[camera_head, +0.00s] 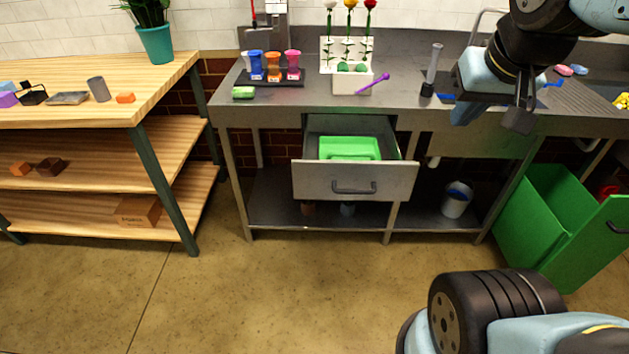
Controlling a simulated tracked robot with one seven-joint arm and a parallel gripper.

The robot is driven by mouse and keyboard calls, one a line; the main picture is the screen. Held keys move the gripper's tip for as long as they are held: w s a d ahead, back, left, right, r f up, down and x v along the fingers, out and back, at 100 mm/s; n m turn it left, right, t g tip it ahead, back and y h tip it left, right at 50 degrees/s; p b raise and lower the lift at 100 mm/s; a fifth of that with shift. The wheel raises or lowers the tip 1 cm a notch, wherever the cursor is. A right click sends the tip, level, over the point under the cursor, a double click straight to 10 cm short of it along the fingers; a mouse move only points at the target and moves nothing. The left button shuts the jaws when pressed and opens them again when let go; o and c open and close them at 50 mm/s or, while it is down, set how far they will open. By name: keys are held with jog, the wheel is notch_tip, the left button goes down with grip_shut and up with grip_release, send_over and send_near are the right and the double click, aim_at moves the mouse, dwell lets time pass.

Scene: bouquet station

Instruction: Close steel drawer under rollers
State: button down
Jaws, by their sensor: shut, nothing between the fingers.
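The steel drawer (353,182) is pulled out from under the steel table (226,112). Its front has a dark bar handle, and a green tray (349,148) sits inside it. My gripper (518,122) is shut and empty, pointing down near the right part of the table's front edge. It is to the right of the drawer, higher in the picture and apart from it. I cannot make out any rollers.
A flower rack (346,56) and cups (273,67) stand on the steel table. A green bin (545,220) stands at the right. A wooden shelf unit (90,135) stands left. The floor (290,290) before the drawer is clear.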

jog(key=w+a+f+m+y, duration=0.2)
jog(key=w+a+f+m, duration=0.8)
jog(key=w+a+f, duration=0.8)
jog(key=w+a+f+m+t, duration=0.1)
jog(key=a+f+m, duration=0.2)
jog(key=f, duration=0.4)
jog(key=m+t+h, duration=0.3)
jog(key=m+t, duration=0.2)
jog(key=t, duration=0.6)
send_near(317, 183)
jog(key=w, duration=0.6)
jog(key=shift+w+d+f, duration=0.15)
jog(key=shift+w+d, duration=0.05)
jog(key=shift+w, duration=0.2)
